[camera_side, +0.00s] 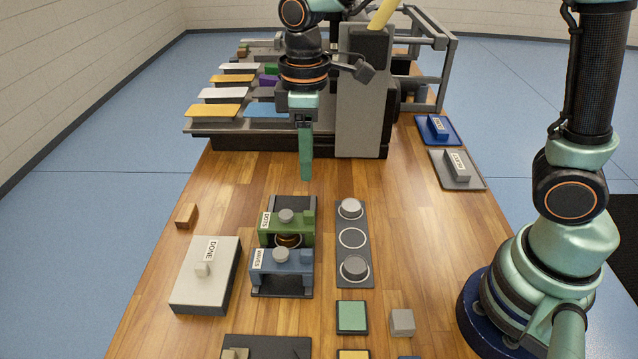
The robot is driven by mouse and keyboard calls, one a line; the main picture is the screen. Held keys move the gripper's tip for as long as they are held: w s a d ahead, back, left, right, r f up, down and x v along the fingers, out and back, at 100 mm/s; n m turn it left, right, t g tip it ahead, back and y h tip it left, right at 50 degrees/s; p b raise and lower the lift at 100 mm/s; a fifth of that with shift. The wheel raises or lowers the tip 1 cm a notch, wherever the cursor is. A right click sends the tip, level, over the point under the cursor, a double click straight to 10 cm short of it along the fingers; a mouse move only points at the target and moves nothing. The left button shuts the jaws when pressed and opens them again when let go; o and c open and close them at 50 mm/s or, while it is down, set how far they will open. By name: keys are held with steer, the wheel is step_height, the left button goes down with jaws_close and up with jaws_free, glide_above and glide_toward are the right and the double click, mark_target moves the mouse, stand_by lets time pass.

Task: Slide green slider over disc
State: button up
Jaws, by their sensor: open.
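A green slider (302,231) labelled DOTS sits on a dark press base (292,203) in the middle of the table. A grey knob stands on its top. A brown disc (288,240) shows between the green slider and a blue slider (281,262) labelled WAVES, which is on the same base nearer the camera.
A white box (205,282) labelled DONE stands left of the press. A grey strip (353,215) with two round grey pieces lies to the right. Green (352,317) and grey (402,322) blocks are near the front. Machinery with coloured trays stands behind. Table right of the strip is clear.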

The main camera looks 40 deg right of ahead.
steer(key=shift+r, duration=0.1)
step_height(320, 180, up, 7)
stand_by(0.8)
steer(key=s+d+m+t, duration=0.2)
steer(key=s+d+m, duration=0.2)
steer(key=d, duration=0.2)
steer(key=s+d+f+m+t, duration=0.1)
steer(key=s+d+m+t, duration=0.2)
steer(key=d+m, duration=0.2)
steer(key=shift+s+d+t, duration=0.3)
steer(key=shift+s+d, duration=0.05)
steer(key=shift+d, duration=0.25)
